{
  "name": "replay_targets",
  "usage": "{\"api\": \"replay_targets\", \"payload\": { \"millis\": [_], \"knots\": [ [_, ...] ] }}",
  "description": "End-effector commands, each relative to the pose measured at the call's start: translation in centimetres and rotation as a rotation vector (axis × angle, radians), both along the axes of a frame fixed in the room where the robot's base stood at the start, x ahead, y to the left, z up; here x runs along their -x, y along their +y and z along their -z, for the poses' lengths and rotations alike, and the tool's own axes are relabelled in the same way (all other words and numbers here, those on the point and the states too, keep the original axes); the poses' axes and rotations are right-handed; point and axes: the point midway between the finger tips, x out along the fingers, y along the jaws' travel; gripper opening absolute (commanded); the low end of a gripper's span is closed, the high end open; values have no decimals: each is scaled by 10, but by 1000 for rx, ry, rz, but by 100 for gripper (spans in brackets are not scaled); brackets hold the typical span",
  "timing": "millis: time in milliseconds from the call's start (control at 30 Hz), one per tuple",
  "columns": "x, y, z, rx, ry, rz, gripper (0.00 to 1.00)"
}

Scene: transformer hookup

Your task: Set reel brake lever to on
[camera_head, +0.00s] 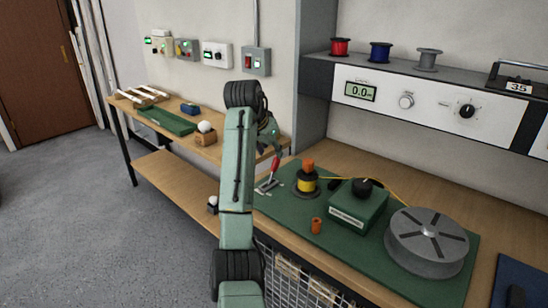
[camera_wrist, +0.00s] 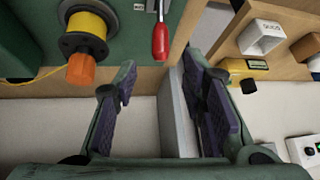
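The brake lever, with a red handle (camera_head: 275,165) on a small metal base (camera_head: 266,185), stands at the left end of the green mat in the head view. In the wrist view the red handle (camera_wrist: 160,42) is at the top centre. My gripper (camera_head: 269,147) is just above the handle in the head view, partly hidden behind my arm. In the wrist view my gripper (camera_wrist: 160,66) is open, its two fingers spread wide with nothing between the pads. The handle's end lies near the gap between the fingertips; I cannot tell its exact depth.
A yellow wire spool (camera_head: 306,185) with an orange top stands right of the lever. A green box (camera_head: 357,207) with a black knob and a grey reel (camera_head: 426,242) are further right. Wall switch boxes (camera_head: 256,61) hang behind. A side bench (camera_head: 170,105) is at left.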

Motion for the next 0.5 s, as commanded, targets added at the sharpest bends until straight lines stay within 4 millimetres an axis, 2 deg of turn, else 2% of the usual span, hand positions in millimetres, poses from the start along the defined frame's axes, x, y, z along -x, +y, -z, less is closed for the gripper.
{"api": "replay_targets", "payload": {
  "millis": [100,200,500],
  "knots": [
    [9,4,-15,-1,-3,-1,38],
    [13,5,-21,0,0,-1,38],
    [15,5,-24,1,0,-1,38]
  ]
}}
